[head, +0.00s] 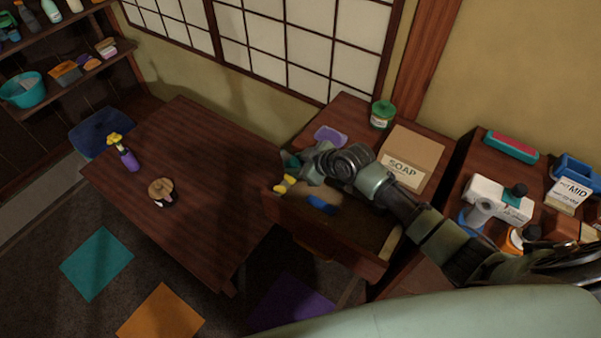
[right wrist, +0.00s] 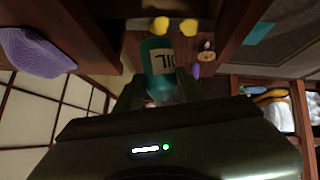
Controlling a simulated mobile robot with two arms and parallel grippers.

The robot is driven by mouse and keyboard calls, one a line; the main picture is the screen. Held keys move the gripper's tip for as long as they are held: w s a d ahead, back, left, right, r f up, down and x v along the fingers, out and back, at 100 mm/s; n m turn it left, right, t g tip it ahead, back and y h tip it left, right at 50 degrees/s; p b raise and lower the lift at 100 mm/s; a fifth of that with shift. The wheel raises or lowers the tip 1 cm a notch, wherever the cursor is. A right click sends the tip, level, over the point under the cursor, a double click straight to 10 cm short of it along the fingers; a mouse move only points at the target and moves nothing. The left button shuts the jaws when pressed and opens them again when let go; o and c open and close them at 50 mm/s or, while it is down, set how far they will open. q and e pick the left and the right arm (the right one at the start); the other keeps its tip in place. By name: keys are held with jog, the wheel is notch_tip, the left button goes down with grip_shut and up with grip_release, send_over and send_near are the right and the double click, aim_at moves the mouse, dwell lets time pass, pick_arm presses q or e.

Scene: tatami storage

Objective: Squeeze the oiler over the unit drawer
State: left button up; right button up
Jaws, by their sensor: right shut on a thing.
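The oiler (right wrist: 158,58) is a teal bottle with a pale label ending in "IL". In the right wrist view it sits between the two fingers of my right gripper (right wrist: 158,88), which is shut on it. In the head view only a bit of teal (head: 290,158) shows beside my right gripper (head: 301,170). The gripper is at the left end of the open unit drawer (head: 340,253), above it. My right arm hides part of the drawer. A blue item (head: 322,205) shows in the drawer. My left gripper is not in view.
A yellow two-lobed thing (head: 285,183) is by the drawer's left end. A soap box (head: 408,160), a green-lidded jar (head: 382,115) and a purple item (head: 329,134) are on the unit. The low table (head: 200,220) bears a vase (head: 129,159) and is mostly clear.

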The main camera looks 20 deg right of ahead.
jog(key=r+y+b, duration=0.1)
jog(key=r, duration=0.1)
jog(key=a+r+t+y+b, duration=0.1)
jog(key=r+b, duration=0.1)
jog(key=r+y+b, duration=0.1)
jog(key=b, duration=0.1)
jog(key=shift+w+a+r+m+t+y, duration=0.25)
jog(key=shift+w+r+m+t+y, duration=0.1)
jog(key=shift+r+m+t+y, duration=0.05)
jog(key=shift+a+r+y+b, duration=0.15)
jog(key=shift+r+y+b, duration=0.15)
jog(key=shift+r+b, duration=0.35)
jog(key=shift+r, duration=0.1)
